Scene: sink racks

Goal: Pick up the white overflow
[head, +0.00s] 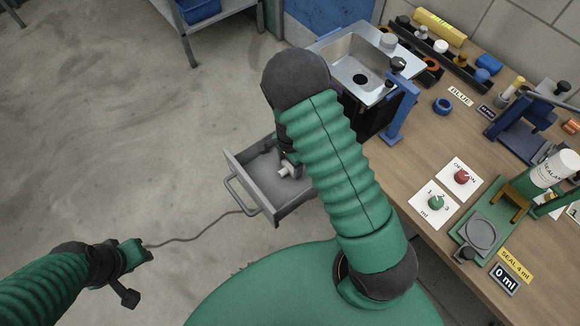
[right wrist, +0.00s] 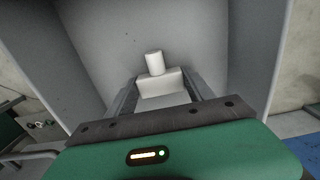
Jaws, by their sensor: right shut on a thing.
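The white overflow (right wrist: 160,82) is a pale block with a short round stub on top. In the right wrist view it sits between the two fingers of my right gripper (right wrist: 165,92), which is shut on it. In the head view the right gripper (head: 290,163) reaches down into the open grey drawer (head: 240,188), and the white overflow (head: 284,171) shows at its tips. My arm hides part of the drawer. I cannot tell whether the overflow touches the drawer floor. My left gripper (head: 132,262) is low at the left over the floor, away from the drawer; its jaw state is unclear.
A steel sink (head: 350,62) is set in the wooden bench (head: 400,165) beyond the drawer. A black rack (head: 440,55) with several parts stands behind it. A blue stand (head: 402,110) is beside the sink. The floor at the left is mostly clear.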

